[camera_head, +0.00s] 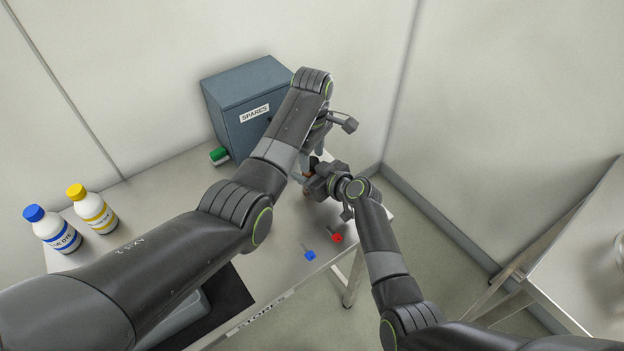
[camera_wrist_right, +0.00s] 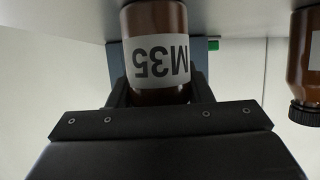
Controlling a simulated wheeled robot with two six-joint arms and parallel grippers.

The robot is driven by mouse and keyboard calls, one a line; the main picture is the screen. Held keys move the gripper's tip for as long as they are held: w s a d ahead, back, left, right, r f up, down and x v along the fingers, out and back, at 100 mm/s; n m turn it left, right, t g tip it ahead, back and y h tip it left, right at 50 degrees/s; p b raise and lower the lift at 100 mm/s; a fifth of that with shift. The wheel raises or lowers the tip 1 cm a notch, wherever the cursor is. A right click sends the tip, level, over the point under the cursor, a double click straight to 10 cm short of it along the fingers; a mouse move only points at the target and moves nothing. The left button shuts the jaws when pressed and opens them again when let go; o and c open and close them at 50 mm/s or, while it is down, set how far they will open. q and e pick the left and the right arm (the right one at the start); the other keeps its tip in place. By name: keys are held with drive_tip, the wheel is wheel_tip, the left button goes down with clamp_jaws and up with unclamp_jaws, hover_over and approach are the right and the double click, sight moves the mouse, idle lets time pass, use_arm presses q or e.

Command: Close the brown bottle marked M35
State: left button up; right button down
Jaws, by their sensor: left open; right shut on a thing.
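The brown bottle marked M35 (camera_wrist_right: 157,50) shows in the right wrist view, with its white label upside down in the picture. My right gripper (camera_wrist_right: 152,98) is shut on it. The bottle's neck and mouth are hidden behind the gripper, so I cannot tell whether a cap is on. In the head view my right gripper (camera_head: 315,184) is at the table's far right part, with only bits of brown showing around it. My left gripper (camera_head: 314,160) is open, close above and behind the right one, its fingertips partly hidden by my arms.
A second brown bottle (camera_wrist_right: 306,70) with a black cap stands beside M35. A grey SPARES box (camera_head: 240,100) and a green item (camera_head: 218,155) are behind. Blue-capped (camera_head: 55,230) and yellow-capped (camera_head: 92,209) bottles stand left. Small blue (camera_head: 309,255) and red (camera_head: 336,238) pieces lie near the front edge.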

use_arm(q)
drive_tip(key=shift+f, duration=0.35)
drive_tip(key=shift+c, duration=0.4)
drive_tip(key=c, duration=0.9)
drive_tip(key=m, duration=0.4)
drive_tip(key=shift+c, duration=0.2)
drive_tip(key=m, duration=0.5)
drive_tip(key=shift+m, duration=0.3)
drive_tip(key=o, duration=1.1)
drive_tip(key=shift+r, duration=2.25)
